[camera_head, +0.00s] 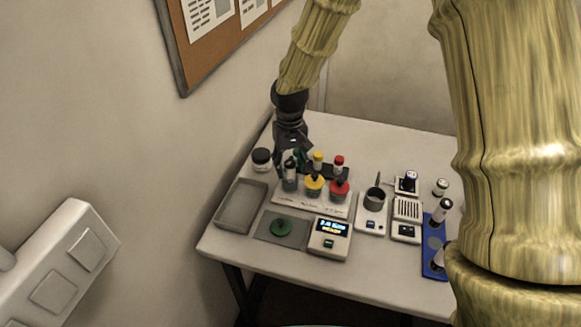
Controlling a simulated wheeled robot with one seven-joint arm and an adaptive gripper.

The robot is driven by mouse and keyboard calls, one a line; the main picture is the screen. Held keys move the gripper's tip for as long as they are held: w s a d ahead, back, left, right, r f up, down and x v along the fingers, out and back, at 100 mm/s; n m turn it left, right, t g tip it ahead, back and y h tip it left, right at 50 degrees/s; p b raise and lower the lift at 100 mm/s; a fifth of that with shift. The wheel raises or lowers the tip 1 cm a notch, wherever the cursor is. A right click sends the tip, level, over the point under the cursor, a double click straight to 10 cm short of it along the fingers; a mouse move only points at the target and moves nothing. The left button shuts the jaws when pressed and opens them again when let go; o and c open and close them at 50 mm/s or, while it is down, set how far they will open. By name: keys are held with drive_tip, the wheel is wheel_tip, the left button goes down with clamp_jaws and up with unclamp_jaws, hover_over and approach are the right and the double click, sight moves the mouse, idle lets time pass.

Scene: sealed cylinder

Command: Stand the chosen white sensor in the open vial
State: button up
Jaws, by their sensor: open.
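My gripper (288,158), dark grey, points down at the back left of the table. It is open, close above or around an uncapped vial (290,184) at the left of the front row on a white holder. I cannot tell whether they touch, or whether anything stands inside the vial. Which one is chosen I cannot tell.
Yellow-capped (314,186) and red-capped (339,190) vials stand beside the uncapped one, with smaller capped bottles behind. A grey tray (228,222), a display box (330,248), a dark cup (374,198) and a dark-lidded jar (262,160) surround them.

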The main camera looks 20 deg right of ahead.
wheel_tip(320, 180, up, 11)
drive_tip(key=b, duration=0.2)
idle(0.3)
